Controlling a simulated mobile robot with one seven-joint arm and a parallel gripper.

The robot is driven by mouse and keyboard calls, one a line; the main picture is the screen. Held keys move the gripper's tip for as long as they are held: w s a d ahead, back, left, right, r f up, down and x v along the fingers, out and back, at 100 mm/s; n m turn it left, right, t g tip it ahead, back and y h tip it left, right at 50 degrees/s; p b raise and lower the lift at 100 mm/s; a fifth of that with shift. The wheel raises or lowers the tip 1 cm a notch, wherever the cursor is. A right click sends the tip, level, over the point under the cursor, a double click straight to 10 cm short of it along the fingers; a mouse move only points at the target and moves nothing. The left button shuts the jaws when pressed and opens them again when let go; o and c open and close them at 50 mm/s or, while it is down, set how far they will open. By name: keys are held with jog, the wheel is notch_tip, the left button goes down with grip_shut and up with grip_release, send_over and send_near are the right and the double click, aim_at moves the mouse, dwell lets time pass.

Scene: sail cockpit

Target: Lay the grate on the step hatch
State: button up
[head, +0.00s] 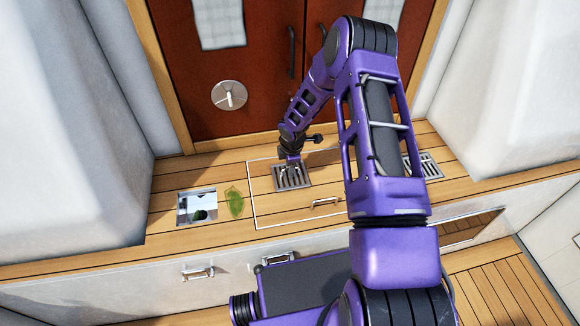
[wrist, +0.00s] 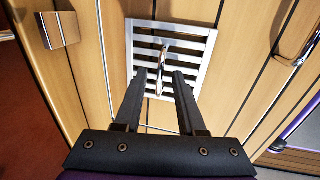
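The grey slatted grate (head: 291,178) is at the left part of the step hatch (head: 300,212), a wooden panel with a pale outline and a small handle. It looks flat against the planks; I cannot tell for sure whether it touches them. In the wrist view the grate (wrist: 190,44) has an upright handle (wrist: 163,68) at its middle. My gripper (head: 291,160) is right over the grate. Its two fingers (wrist: 161,78) stand apart on either side of the handle, with gaps showing. The fingertips are low, close to the slats.
A square opening (head: 197,206) and a green leaf-like thing (head: 235,201) lie left of the hatch. Another grate (head: 424,166) is to the right, partly behind my arm. Red-brown doors (head: 228,60) rise behind; white seats (head: 55,130) flank the step.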

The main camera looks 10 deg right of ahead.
aim_at(291, 181)
notch_tip(291, 181, up, 12)
jog(key=s+p, duration=0.2)
jog(key=shift+s, duration=0.2)
dwell(0.3)
jog(key=shift+r, duration=0.1)
dwell(0.3)
